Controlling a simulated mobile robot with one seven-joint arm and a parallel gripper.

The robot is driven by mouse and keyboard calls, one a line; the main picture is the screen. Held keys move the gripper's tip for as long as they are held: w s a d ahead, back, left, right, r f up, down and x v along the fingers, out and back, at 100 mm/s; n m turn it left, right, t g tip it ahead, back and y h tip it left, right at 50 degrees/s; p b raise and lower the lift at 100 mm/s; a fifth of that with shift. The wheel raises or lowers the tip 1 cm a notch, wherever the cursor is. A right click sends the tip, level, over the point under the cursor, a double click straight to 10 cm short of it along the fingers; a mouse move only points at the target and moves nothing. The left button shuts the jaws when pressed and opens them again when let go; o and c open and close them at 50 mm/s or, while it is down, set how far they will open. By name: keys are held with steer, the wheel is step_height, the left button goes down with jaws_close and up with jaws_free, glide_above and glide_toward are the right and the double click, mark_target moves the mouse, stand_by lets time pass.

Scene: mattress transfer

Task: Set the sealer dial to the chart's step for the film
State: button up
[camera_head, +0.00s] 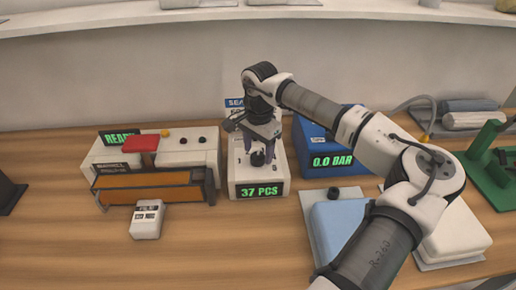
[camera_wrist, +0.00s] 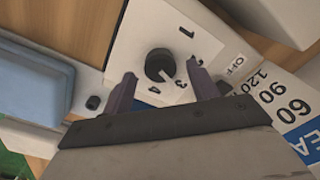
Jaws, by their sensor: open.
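A black round dial (camera_wrist: 157,64) sits on a white panel (camera_wrist: 205,42) marked OFF and 1 to 4. Its white pointer mark points roughly toward the 3. My gripper (camera_wrist: 161,69) is open, its two fingers on either side of the dial; contact cannot be told. In the head view my gripper (camera_head: 262,143) is over the white unit (camera_head: 278,180), whose display reads 37 PCS. A chart (camera_wrist: 288,108) with 60, 90 and 120 on it is partly in the wrist view. In the head view my arm and gripper hide much of the chart (camera_head: 235,103).
At left stands a machine (camera_head: 180,150) with a READY display, red lever and orange front. A small white labelled block (camera_head: 147,219) lies before it. A blue unit (camera_head: 322,172) reading 0.0 BAR and a blue pad (camera_head: 335,228) are at right. The front left table is clear.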

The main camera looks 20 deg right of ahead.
steer(key=shift+f, duration=0.7)
steer(key=c, duration=1)
steer(key=shift+f+m+b, duration=0.15)
steer(key=shift+m+b, duration=0.25)
steer(key=shift+b, duration=0.1)
steer(key=m+b, duration=0.2)
steer(key=b, duration=0.1)
steer(key=shift+f+m, duration=0.1)
steer(key=shift+m, duration=0.3)
steer(key=m+b, duration=0.2)
steer(key=m, duration=0.1)
steer(key=shift+r+m+b, duration=0.25)
steer(key=shift+m+b, duration=0.8)
steer(key=shift+m, duration=0.55)
